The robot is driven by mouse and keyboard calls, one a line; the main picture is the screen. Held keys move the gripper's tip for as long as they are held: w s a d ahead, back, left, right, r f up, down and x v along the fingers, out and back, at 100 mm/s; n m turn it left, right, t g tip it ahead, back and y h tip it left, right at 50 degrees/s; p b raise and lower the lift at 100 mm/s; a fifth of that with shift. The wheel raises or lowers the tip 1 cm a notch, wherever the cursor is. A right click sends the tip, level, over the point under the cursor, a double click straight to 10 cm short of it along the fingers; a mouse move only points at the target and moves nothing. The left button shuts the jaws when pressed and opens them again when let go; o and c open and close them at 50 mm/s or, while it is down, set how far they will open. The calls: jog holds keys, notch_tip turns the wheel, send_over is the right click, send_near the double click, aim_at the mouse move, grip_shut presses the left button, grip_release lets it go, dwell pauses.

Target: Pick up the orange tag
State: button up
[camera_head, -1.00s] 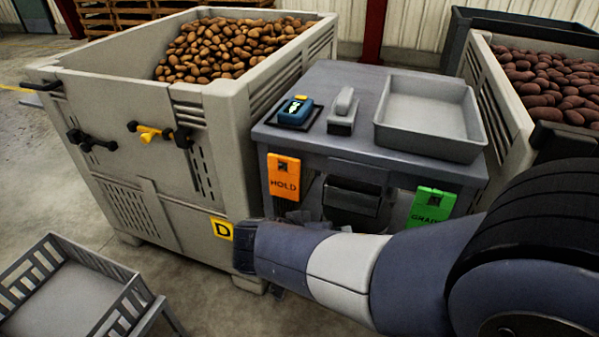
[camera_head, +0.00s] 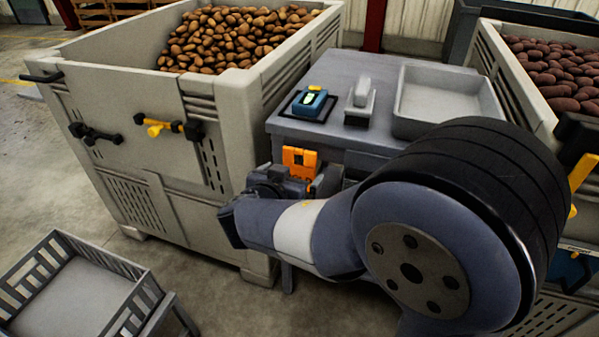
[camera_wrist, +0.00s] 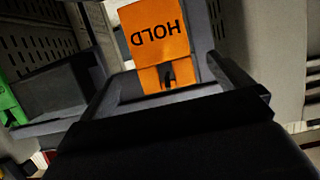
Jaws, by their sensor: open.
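The orange tag (camera_head: 300,160) hangs on the front of the grey bench, its lower part hidden behind my arm in the head view. In the wrist view the orange tag (camera_wrist: 157,34) reads HOLD upside down, with a dark clip or hook over its bottom part. My gripper (camera_wrist: 164,72) is open, its two fingers to either side of the tag's near part. I cannot tell whether they touch it. In the head view my gripper (camera_head: 283,180) is partly hidden in front of the tag.
The grey bench (camera_head: 350,75) carries a blue device (camera_head: 310,100), a small grey block (camera_head: 361,97) and a grey tray (camera_head: 450,95). A potato crate (camera_head: 150,110) stands close on the left, another on the right. A green tag (camera_wrist: 10,103) shows at the wrist view's left edge.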

aim_at(298, 168)
jog(key=x, duration=0.5)
jog(key=shift+a+f, duration=0.1)
jog(key=shift+c, duration=0.4)
jog(key=c, duration=1)
